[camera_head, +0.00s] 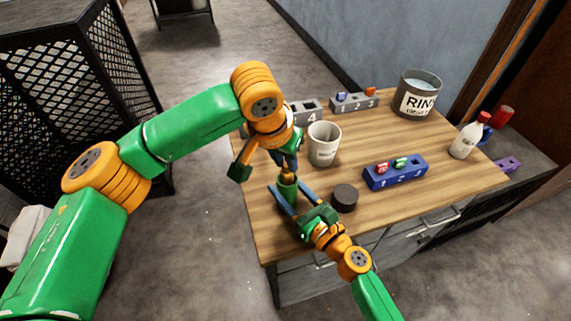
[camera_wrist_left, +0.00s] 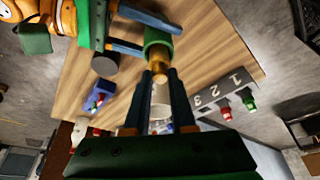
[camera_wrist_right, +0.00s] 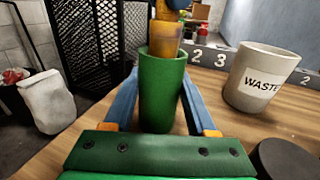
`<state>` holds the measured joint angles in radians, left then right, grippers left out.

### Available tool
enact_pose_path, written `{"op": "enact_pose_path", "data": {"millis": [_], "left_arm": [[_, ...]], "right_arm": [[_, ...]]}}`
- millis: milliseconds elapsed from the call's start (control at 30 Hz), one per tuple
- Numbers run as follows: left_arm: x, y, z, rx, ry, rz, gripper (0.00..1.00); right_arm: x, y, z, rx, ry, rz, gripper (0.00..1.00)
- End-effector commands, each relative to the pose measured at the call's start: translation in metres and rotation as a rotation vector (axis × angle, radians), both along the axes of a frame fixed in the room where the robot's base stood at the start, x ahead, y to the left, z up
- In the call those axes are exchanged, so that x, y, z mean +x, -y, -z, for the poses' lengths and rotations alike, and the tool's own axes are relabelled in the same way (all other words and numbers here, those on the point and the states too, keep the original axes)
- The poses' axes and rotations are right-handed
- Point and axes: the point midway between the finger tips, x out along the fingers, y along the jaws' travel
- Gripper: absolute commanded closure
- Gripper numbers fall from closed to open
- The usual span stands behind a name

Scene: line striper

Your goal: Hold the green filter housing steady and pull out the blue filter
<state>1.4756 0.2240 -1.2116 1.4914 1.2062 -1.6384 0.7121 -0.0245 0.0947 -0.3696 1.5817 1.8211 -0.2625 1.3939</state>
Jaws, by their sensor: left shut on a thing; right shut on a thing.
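The green filter housing (camera_head: 287,190) stands upright near the table's left edge, and it fills the middle of the right wrist view (camera_wrist_right: 162,95). My right gripper (camera_head: 288,199) is shut on it, one blue finger on each side. The filter (camera_wrist_right: 167,38) rises from the housing's open top; its visible body is amber, with something blue above it at the frame's edge. My left gripper (camera_wrist_left: 160,78) is shut on the filter from above. The filter's lower end is hidden in the housing or behind its rim.
A WASTE cup (camera_head: 323,146) stands close behind the housing. A dark round disc (camera_head: 345,198) lies to its right. A blue numbered rack (camera_head: 395,174), a grey rack (camera_head: 353,103), a RINSE bucket (camera_head: 418,95) and a white bottle (camera_head: 466,140) stand farther off.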

Motion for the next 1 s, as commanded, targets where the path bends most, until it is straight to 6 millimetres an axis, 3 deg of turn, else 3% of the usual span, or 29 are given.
{"op": "enact_pose_path", "data": {"millis": [1000], "left_arm": [[0.000, 0.001, -0.072, -0.001, 0.002, 0.001, 1.00]], "right_arm": [[0.000, 0.000, 0.001, -0.001, -0.001, 0.000, 1.00]]}}
